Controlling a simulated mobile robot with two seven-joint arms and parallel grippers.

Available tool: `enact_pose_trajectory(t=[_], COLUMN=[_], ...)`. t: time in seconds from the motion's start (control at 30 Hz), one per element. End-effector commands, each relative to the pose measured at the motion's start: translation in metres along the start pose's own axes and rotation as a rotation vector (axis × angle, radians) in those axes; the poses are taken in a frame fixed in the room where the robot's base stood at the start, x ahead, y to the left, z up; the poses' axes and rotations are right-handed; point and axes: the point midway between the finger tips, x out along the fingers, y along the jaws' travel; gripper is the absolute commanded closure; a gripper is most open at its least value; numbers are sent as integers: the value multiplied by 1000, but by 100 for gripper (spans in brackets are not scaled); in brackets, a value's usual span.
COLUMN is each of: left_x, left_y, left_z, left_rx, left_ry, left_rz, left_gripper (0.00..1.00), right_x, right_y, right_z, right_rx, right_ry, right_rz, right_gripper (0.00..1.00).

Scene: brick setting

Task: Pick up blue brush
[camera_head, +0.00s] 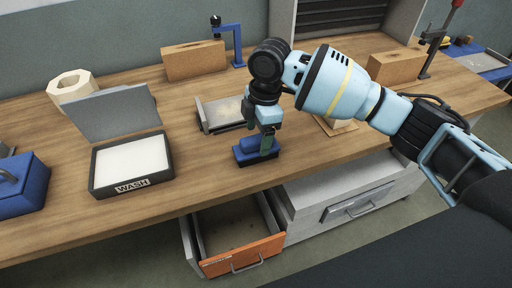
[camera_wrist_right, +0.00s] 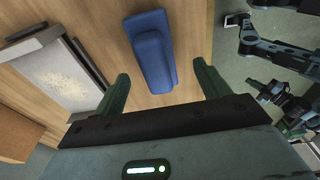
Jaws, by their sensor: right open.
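The blue brush (camera_head: 249,152) lies on the wooden workbench near its front edge. In the right wrist view the blue brush (camera_wrist_right: 151,50) sits ahead of and between the two dark green fingers. My right gripper (camera_head: 267,141) points down just above the brush in the head view, its fingers partly overlapping it. In the right wrist view the right gripper (camera_wrist_right: 160,88) is open, with visible gaps between each finger and the brush. My left gripper does not show in the head view.
A dustpan-like tray (camera_head: 204,117) lies behind the brush. A WASH box (camera_head: 96,180) with a raised lid and a blue box (camera_head: 22,190) stand to the left. Below the bench edge an orange-fronted drawer (camera_head: 243,256) is open. Bricks (camera_head: 195,61) stand at the back.

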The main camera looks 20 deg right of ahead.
Motion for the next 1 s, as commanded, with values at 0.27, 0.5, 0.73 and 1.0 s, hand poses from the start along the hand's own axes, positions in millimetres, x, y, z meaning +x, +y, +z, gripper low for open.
enact_pose_trajectory(t=[0.27,0.5,0.73,1.0], left_x=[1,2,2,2], left_y=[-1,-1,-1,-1], left_z=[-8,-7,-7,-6], left_rx=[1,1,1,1], left_ry=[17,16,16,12], left_rz=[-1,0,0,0], left_gripper=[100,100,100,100], right_x=[24,49,50,50], right_y=[4,6,6,6], right_z=[1,1,1,1], right_rx=[1,0,-1,-1], right_ry=[-2,-1,0,0], right_rz=[-2,2,3,3], right_gripper=[25,25,25,57])
